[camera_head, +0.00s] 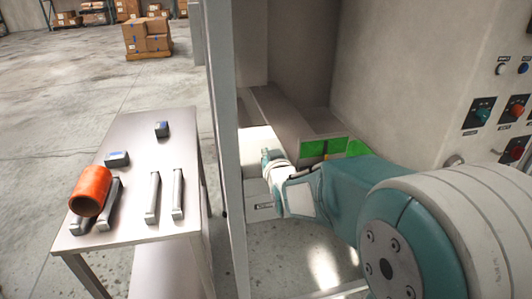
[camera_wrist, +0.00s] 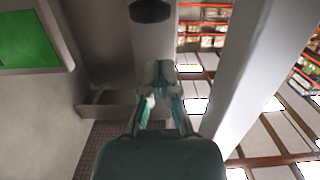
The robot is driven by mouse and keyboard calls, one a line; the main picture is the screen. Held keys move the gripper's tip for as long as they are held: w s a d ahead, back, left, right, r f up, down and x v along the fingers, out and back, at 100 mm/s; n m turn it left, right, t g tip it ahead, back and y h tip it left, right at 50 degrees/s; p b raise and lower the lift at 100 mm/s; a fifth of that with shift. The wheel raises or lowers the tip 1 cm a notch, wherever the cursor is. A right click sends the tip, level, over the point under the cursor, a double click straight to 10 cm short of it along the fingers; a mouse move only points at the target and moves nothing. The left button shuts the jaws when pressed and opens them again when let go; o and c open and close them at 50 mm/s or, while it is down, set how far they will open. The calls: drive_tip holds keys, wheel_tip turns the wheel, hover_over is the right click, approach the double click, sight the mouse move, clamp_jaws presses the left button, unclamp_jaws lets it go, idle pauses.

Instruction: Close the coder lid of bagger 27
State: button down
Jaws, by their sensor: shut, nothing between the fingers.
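My arm reaches from the lower right into a grey machine bay in the head view. My gripper is at the arm's far end (camera_head: 266,157), small and partly hidden by my own wrist. In the wrist view my gripper (camera_wrist: 158,70) has its fingertips together with nothing between them. Green panels (camera_head: 335,147) stand behind my forearm in the head view. A flat green panel (camera_wrist: 25,40) shows at the upper left of the wrist view, apart from my fingers. A dark rounded part (camera_wrist: 150,10) lies beyond my fingertips. I cannot tell which part is the coder lid.
A grey upright post (camera_head: 222,130) stands left of my arm. A metal table (camera_head: 130,215) left of it holds an orange roll (camera_head: 90,190), metal bars and small dark boxes. A control panel (camera_head: 495,110) with knobs is at the right. Stacked cartons (camera_head: 147,38) stand far back on open floor.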

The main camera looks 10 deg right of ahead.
drive_tip(key=s+f+g, duration=0.1)
drive_tip(key=s+g, duration=1)
drive_tip(key=s, duration=2)
drive_tip(key=shift+f+m, duration=0.3)
